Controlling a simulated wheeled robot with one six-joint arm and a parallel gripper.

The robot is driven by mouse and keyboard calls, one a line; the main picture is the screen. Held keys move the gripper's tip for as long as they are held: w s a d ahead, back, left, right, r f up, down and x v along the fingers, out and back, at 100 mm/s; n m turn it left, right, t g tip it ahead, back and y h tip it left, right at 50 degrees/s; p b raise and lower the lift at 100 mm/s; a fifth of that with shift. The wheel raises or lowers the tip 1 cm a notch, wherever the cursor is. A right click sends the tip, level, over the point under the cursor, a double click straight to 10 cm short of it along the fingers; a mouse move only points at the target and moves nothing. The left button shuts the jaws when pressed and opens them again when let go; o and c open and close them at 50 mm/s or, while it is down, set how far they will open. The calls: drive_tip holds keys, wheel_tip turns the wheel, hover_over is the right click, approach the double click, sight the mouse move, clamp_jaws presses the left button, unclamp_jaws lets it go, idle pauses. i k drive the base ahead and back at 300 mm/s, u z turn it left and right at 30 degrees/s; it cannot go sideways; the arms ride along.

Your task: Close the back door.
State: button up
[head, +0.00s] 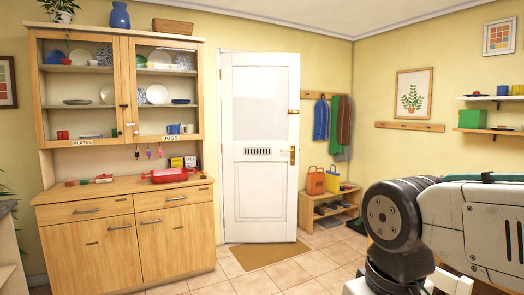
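The white back door (261,190) stands in the far wall at the middle of the view. It has a pale upper panel, a dark letter slot and a brass handle (291,150) on its right side. A small brass fitting (293,111) sits above the handle. A white jamb shows along its left side, but no clear frame shows on its right. My arm fills the lower right, well apart from the door. My gripper is out of view.
A brown mat (270,251) lies at the door's foot. A wooden dresser (128,240) stands left of the door. A low shoe bench (329,206) with bags and coats above it is on the right. Tiled floor (312,266) lies open before the door.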

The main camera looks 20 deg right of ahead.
sight(259, 90)
drive_tip(key=z, duration=0.4)
drive_tip(key=i, duration=5.15)
drive_tip(key=z, duration=1.1)
drive_tip(key=i, duration=0.95)
drive_tip(key=u, duration=1.65)
